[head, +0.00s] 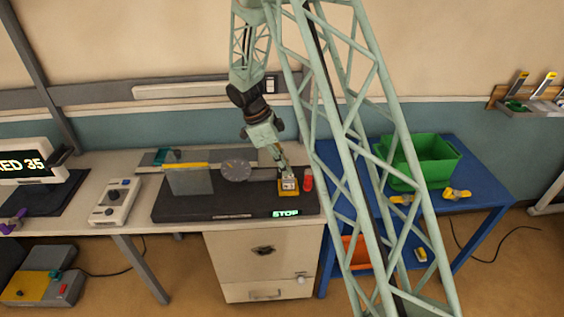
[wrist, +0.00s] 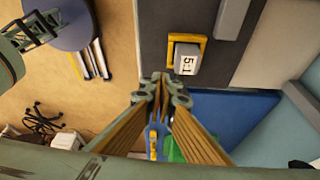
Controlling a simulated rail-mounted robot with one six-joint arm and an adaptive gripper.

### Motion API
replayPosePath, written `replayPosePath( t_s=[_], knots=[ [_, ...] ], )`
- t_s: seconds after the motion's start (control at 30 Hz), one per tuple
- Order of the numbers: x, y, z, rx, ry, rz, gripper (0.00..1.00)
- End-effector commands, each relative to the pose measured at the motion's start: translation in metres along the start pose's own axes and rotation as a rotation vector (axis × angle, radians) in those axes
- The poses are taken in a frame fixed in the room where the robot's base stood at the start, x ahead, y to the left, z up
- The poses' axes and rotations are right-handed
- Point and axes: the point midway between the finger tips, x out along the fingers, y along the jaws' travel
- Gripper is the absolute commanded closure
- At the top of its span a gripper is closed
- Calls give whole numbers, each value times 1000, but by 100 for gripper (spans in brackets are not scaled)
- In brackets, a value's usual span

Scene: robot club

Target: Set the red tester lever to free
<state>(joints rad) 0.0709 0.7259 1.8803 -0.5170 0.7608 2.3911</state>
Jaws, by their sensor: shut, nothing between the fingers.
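The dark tester board (head: 215,207) lies on the workbench, and a lit sign on its front edge reads STOP (head: 285,213). A red upright piece (head: 308,180) stands at its right end; I cannot tell whether this is the lever or how it is set. Beside it is a yellow-framed block (head: 288,187), which shows in the wrist view as a pale block marked 5:1 (wrist: 187,60). My gripper (head: 285,170) is shut and empty, over or close behind that block. Its closed fingertips (wrist: 163,82) show in the wrist view, where no red piece is visible.
A grey disc (head: 236,170) and a clear panel with a yellow top (head: 190,180) stand on the board's left. A white device (head: 115,202) lies farther left. A blue table (head: 475,190) with a green bin (head: 430,160) stands to the right.

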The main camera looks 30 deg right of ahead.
Motion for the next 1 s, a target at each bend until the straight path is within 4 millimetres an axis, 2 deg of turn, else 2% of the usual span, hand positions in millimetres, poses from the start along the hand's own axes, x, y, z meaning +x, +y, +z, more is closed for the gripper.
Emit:
replayPosePath(
  t_s=[0.17,0.3,0.5,1.0],
  knots=[
    [23,0,0,-2,1,1,100],
    [28,0,-17,1,0,0,100],
    [33,0,-31,0,-1,-1,100],
    [36,0,-37,-1,-1,-1,100]
  ],
)
